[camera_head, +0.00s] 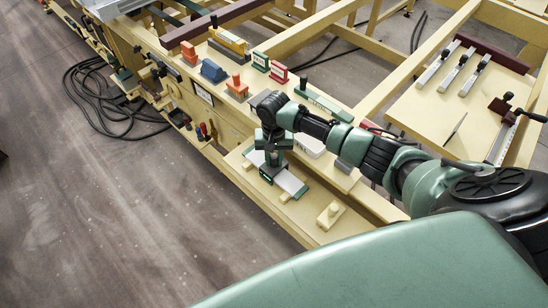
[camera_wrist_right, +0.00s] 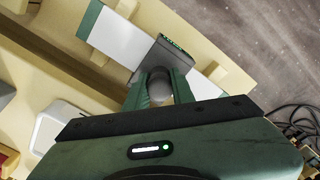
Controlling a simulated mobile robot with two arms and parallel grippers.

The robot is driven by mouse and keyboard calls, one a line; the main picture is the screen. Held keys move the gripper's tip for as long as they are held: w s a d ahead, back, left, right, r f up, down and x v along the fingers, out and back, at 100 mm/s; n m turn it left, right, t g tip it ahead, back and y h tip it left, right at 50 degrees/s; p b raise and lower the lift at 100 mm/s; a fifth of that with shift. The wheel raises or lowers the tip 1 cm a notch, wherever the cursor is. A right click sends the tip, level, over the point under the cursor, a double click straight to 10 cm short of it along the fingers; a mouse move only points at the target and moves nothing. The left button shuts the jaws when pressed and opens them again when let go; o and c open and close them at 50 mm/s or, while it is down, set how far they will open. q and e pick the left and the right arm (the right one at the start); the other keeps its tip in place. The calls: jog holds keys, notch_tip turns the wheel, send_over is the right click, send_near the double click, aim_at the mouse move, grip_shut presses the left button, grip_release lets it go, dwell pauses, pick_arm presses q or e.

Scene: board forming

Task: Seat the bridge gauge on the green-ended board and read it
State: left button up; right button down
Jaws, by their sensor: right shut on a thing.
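The board (camera_head: 288,182) is a white strip lying slantwise on a cream ledge. Its green end (camera_wrist_right: 88,20) shows at the upper left in the right wrist view. The bridge gauge (camera_wrist_right: 152,52), a dark grey block with a green lettered strip, lies across the board's middle; I cannot tell whether it touches the board. My right gripper (camera_head: 271,150) is above the board, shut on the gauge's grey round knob (camera_wrist_right: 158,84). The gripper hides part of the gauge in the head view. My left gripper is not in view.
A cream block with a peg (camera_head: 330,216) sits on the ledge right of the board. A pale block (camera_head: 310,145) is behind it. Orange (camera_head: 236,87), blue (camera_head: 213,71) and red (camera_head: 279,74) pieces stand along the bench. Black cables (camera_head: 95,95) lie on the floor.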

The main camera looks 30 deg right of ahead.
jog(key=shift+f+b, duration=0.35)
jog(key=shift+f, duration=0.35)
jog(key=c, duration=1.1)
grip_release()
jog(key=shift+r, duration=0.1)
notch_tip(320, 180, up, 8)
jog(key=shift+f+b, duration=0.15)
jog(key=shift+b, duration=0.55)
